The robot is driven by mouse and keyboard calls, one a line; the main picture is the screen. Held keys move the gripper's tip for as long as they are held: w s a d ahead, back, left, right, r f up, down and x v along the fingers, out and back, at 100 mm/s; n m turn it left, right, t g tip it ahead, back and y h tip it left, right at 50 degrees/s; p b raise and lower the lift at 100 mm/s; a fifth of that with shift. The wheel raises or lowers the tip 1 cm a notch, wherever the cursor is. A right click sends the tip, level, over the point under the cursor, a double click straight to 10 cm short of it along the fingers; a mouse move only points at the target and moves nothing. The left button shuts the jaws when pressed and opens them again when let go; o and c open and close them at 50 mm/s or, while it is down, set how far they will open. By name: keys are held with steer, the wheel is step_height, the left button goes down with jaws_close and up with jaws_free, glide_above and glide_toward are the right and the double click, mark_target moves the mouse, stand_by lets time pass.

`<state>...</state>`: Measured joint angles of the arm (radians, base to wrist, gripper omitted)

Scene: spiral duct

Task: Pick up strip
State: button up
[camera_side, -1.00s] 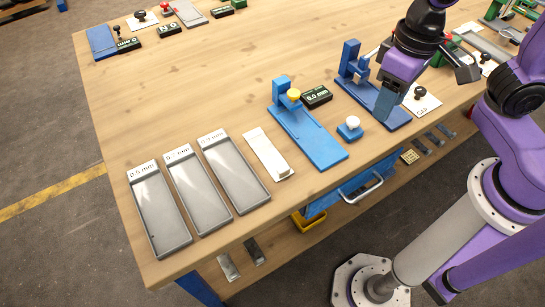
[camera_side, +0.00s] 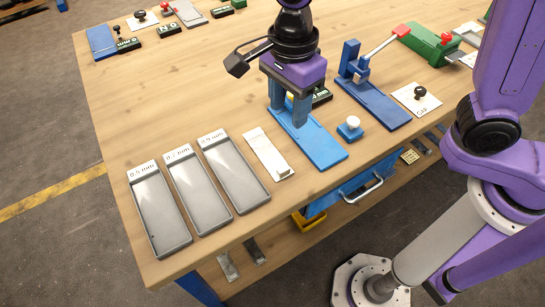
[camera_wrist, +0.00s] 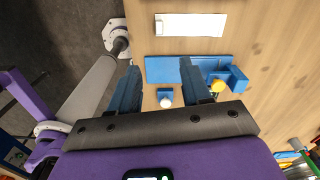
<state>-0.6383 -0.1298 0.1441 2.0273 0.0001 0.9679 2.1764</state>
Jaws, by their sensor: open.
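My gripper (camera_side: 290,112) is open and points down over the blue fixture (camera_side: 318,148), with nothing between its fingers. In the wrist view the gripper (camera_wrist: 158,66) frames part of the blue fixture (camera_wrist: 165,68). Three grey trays lie at the left: one labelled 0.5 mm (camera_side: 160,215), one labelled 0.7 mm (camera_side: 200,195) and one labelled 0.9 mm (camera_side: 237,175). I cannot make out a separate strip in them. A pale flat holder (camera_side: 265,153) lies between the trays and the fixture; it also shows in the wrist view (camera_wrist: 190,25).
A blue block with a white knob (camera_side: 350,128) sits right of the fixture. Beyond stand a second blue fixture with a red-handled lever (camera_side: 378,105), a white card with a black knob (camera_side: 416,98) and a green device (camera_side: 430,45). The table's left middle is clear.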

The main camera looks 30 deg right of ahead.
steer(key=a+m, duration=0.1)
steer(key=m, duration=0.1)
glide_above(283, 168)
steer(key=f, duration=1.2)
steer(key=shift+w+a+f, duration=0.1)
steer(key=shift+a+f, duration=0.05)
steer(key=shift+a, duration=0.05)
steer(key=shift+d+f, duration=0.15)
steer(key=shift+f, duration=1.2)
steer(key=shift+d+f, duration=0.1)
steer(key=shift+f, duration=1.2)
jaws_close()
